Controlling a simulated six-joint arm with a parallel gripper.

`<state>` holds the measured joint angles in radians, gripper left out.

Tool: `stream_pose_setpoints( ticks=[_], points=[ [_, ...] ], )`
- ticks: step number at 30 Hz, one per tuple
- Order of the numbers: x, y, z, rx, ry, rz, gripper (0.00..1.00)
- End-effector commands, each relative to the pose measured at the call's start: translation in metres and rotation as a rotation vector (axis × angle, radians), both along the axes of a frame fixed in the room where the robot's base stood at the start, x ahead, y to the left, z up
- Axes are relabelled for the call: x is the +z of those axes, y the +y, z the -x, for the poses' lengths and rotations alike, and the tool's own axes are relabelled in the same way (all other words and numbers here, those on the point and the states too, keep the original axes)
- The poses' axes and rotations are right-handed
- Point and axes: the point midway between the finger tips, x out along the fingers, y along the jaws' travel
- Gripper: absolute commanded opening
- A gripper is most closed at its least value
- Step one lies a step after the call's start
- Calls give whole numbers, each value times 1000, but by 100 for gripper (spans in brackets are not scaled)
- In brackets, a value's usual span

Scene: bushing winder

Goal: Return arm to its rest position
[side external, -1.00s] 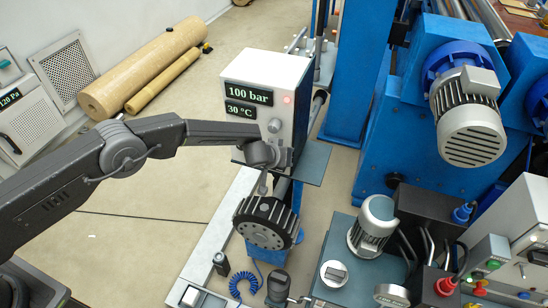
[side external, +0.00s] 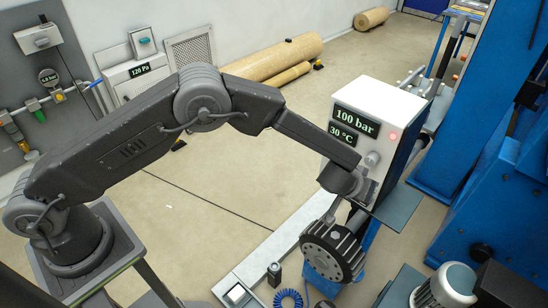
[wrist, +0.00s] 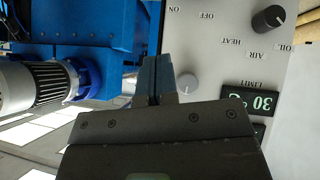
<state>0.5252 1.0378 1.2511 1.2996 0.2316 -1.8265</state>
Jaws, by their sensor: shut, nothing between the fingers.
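My arm reaches from its stand on the left to the control box in the side external view. My gripper (side external: 368,190) is at the lower front of the white control box (side external: 372,102), above the dark ribbed wheel (side external: 333,250). In the wrist view, my gripper's fingers (wrist: 158,72) are together with nothing between them. They show in front of the box's panel (wrist: 215,55), close to a light grey knob (wrist: 187,83). I cannot tell whether they touch it.
Blue machinery (side external: 490,190) stands to the right, and it also shows in the wrist view (wrist: 85,50). A motor (side external: 443,287) is at the lower right. Tan rolls (side external: 275,62) lie by the back wall. The floor (side external: 215,170) behind my arm is clear.

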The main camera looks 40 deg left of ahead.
Motion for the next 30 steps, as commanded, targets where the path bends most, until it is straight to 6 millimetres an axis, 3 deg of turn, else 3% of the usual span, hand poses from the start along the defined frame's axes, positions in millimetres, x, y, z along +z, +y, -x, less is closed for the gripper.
stream_pose_setpoints(
  ticks=[4,7,14,21,25,30],
  points=[
    [53,30,-4,48,-25,-38,0],
    [102,64,3,94,-31,-86,0],
    [195,142,50,176,12,-191,0],
    [260,207,132,204,107,-259,0],
    [280,232,185,189,165,-274,0],
    [291,250,256,136,235,-270,0]
  ],
)
